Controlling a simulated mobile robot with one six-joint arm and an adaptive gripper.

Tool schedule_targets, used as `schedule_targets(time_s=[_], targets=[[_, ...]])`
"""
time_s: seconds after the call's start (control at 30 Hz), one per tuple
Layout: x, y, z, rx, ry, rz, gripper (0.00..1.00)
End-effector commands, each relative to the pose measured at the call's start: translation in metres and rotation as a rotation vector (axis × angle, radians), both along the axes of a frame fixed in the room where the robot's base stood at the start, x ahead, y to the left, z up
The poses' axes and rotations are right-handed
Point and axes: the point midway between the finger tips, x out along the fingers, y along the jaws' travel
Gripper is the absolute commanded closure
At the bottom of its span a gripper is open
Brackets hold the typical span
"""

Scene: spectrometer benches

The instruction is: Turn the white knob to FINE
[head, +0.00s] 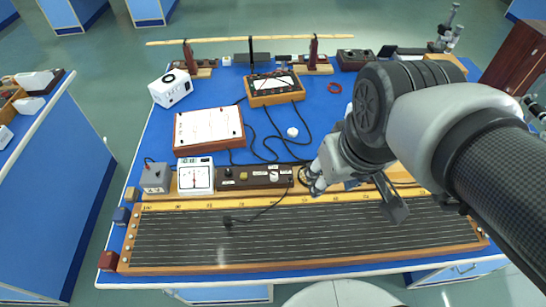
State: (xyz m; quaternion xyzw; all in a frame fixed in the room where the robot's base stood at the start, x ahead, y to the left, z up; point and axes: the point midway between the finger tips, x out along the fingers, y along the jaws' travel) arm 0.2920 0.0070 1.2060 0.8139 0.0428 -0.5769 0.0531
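A dark brown control panel (258,181) lies along the back of the long ruled board. A small white knob (273,177) sits near its right end. Its pointer direction and any FINE label are too small to read. My gripper (318,184) is just right of the panel, low over the strip behind the board, and apart from the white knob. My own wrist and arm come in from the right and hide much of the gripper. I cannot tell how far apart its fingers are, and I see nothing held.
A white meter (195,175) and a grey box (155,177) stand left of the panel. A wooden-framed white board (208,131) and a loose white round piece (292,132) with black cables lie behind it. The ruled board (300,236) fills the front.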

Motion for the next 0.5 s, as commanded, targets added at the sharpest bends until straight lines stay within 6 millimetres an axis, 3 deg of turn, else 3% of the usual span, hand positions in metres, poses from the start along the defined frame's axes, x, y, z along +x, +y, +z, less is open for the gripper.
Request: schedule_targets(time_s=[0.1, 0.23, 0.37, 0.5], targets=[[0.045, 0.009, 0.013, -0.027, 0.064, 0.101, 0.57], [0.093, 0.021, 0.009, -0.052, 0.119, 0.215, 0.57], [0.139, 0.035, -0.008, -0.075, 0.176, 0.329, 0.57], [0.180, 0.051, -0.039, -0.095, 0.235, 0.451, 0.57]])
